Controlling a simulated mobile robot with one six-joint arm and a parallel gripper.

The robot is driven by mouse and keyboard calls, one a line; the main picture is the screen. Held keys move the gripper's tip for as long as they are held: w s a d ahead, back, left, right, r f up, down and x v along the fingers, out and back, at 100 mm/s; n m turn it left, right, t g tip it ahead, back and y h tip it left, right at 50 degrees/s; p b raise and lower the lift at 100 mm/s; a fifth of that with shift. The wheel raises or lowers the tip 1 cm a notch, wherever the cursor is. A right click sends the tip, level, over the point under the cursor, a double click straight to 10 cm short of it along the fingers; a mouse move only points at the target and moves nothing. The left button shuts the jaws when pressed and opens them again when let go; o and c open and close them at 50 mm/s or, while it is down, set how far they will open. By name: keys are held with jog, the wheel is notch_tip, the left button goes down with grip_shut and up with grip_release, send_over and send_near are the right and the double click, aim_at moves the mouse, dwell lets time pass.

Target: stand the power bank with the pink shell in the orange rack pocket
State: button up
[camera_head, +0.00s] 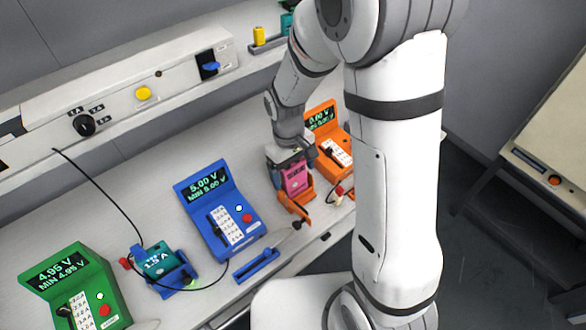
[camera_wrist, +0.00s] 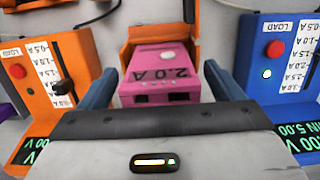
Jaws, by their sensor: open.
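The power bank with the pink shell (camera_head: 296,179) stands upright in the orange rack pocket (camera_head: 296,207), in front of the orange load unit. My gripper (camera_wrist: 160,88) is open, with one blue-grey finger on each side of the power bank and a visible gap on both sides. In the head view my gripper (camera_head: 290,158) is right above the power bank and hides its top.
An orange load unit (camera_head: 331,150) stands behind right of the pocket, a blue load unit (camera_head: 222,212) to its left. A teal power bank (camera_head: 158,262) stands in a blue pocket.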

jog(key=r, duration=0.5)
jog(key=w+r, duration=0.1)
jog(key=r, duration=0.1)
jog(key=shift+a+r, duration=0.3)
jog(key=shift+r, duration=0.05)
jog(key=shift+s, duration=0.1)
